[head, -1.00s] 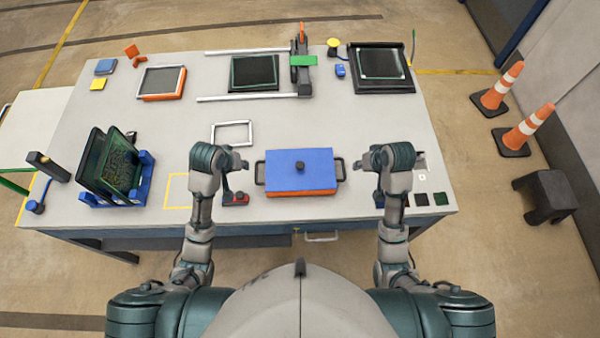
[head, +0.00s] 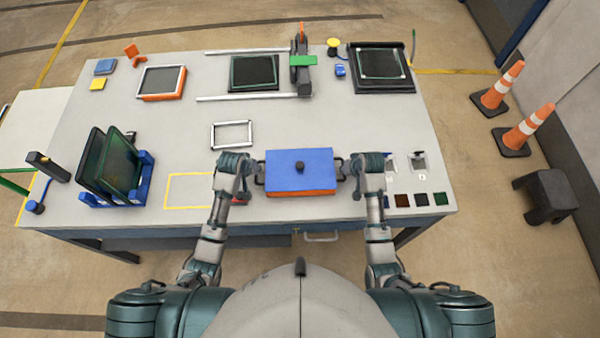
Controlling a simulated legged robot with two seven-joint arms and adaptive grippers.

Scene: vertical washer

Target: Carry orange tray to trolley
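The orange tray (head: 302,193) sits near the front edge of the workbench. My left gripper (head: 257,176) is at the left handle and my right gripper (head: 346,171) is at the right handle. The fingers are small and partly hidden by my wrists, so I cannot tell whether they are closed on the handles. A white surface (head: 30,130) beside the workbench at the far left may be the trolley; only part of it shows.
The grey workbench (head: 200,110) holds a blue rack (head: 147,180) with dark panels at left, and framed panels along the back. A small empty frame (head: 232,134) lies behind my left gripper. Orange cones (head: 525,130) and a black stool (head: 550,192) stand on the floor at right.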

